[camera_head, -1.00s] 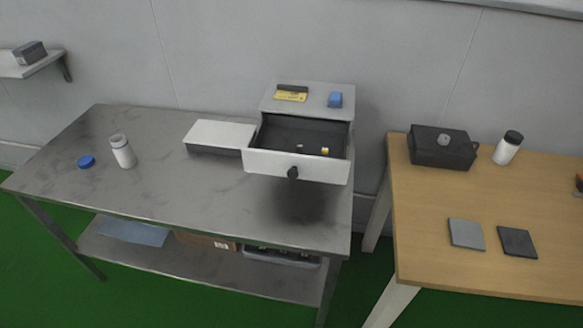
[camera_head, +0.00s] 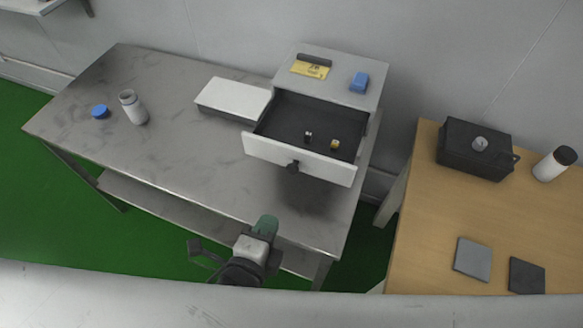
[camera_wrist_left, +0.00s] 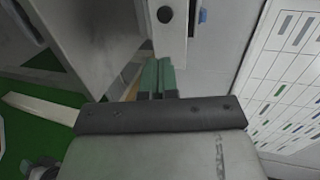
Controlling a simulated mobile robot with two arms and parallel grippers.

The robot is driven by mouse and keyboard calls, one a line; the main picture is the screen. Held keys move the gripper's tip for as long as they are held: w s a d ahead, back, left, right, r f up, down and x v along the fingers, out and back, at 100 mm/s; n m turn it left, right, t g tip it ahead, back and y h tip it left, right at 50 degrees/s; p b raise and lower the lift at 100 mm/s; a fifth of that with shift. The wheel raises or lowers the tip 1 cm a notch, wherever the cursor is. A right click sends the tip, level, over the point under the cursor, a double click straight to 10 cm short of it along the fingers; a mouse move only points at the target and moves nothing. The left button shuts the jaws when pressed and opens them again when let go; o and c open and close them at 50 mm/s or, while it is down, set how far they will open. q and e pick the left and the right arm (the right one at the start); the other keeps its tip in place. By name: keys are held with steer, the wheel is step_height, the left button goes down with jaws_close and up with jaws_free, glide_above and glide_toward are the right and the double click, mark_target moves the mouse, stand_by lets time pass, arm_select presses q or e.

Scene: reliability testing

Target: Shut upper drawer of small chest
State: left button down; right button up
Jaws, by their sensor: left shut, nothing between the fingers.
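The small chest (camera_head: 340,92) stands at the back right of the grey metal table. Its upper drawer (camera_head: 297,160) is pulled well out, with a dark knob (camera_head: 293,167) on its white front. Two small items lie inside the drawer. My left gripper (camera_head: 268,222) is in front of and below the drawer front, near the table's front edge, apart from the knob. In the left wrist view its green fingertips (camera_wrist_left: 158,72) are together and empty, with the drawer's knob (camera_wrist_left: 165,14) above them. My right gripper is not in view.
A white-topped flat box (camera_head: 232,97) lies left of the drawer. A yellow label and a blue block (camera_head: 359,81) lie on the chest. A wooden table (camera_head: 430,235) stands to the right.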

arm_select(q)
glide_toward(293, 171)
steer(key=p+x, duration=0.2)
steer(key=x, duration=0.5)
steer(key=shift+w, duration=0.2)
steer(key=shift+f, duration=0.1)
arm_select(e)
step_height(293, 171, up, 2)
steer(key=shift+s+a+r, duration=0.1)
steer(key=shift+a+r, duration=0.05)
